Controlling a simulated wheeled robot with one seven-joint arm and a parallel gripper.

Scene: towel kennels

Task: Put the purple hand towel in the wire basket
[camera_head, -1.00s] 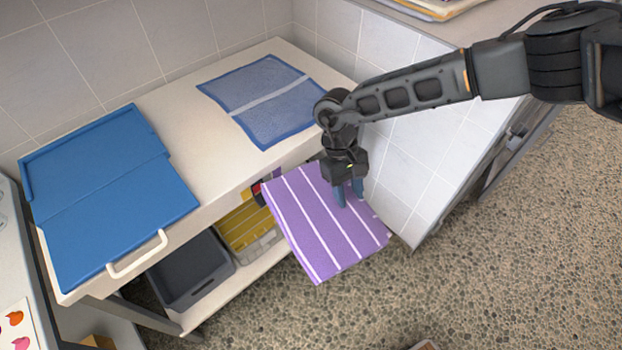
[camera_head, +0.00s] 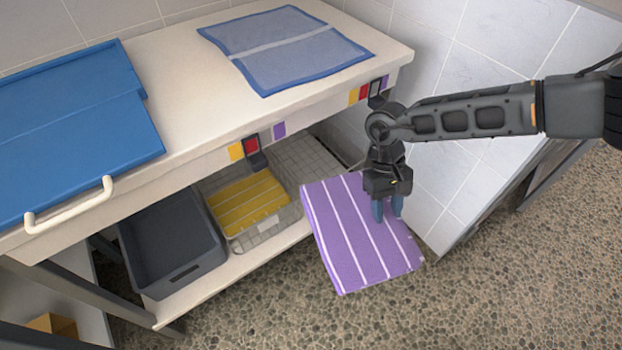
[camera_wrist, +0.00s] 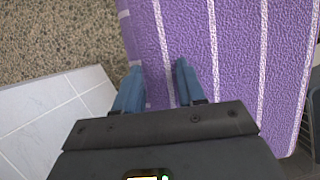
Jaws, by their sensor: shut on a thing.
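My gripper (camera_head: 388,210) is shut on the purple hand towel (camera_head: 345,232), which has white stripes. It holds the towel in the air in front of the bench, above the pebbled floor. In the wrist view the blue fingers (camera_wrist: 158,88) overlap the towel (camera_wrist: 232,62) near one edge. A wire basket (camera_head: 270,232) stands on the lower shelf under the bench, to the left of the towel. A yellow striped towel (camera_head: 248,203) lies in it. More wire mesh (camera_head: 305,160) shows behind and right of it; I cannot tell whether it is a second basket.
A dark grey bin (camera_head: 172,250) stands left of the basket on the lower shelf (camera_head: 235,275). The bench top (camera_head: 200,75) above carries a blue mat (camera_head: 285,48) and a blue board (camera_head: 75,130). A tiled wall (camera_head: 470,90) stands at right. Coloured tags (camera_head: 250,147) mark the bench edge.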

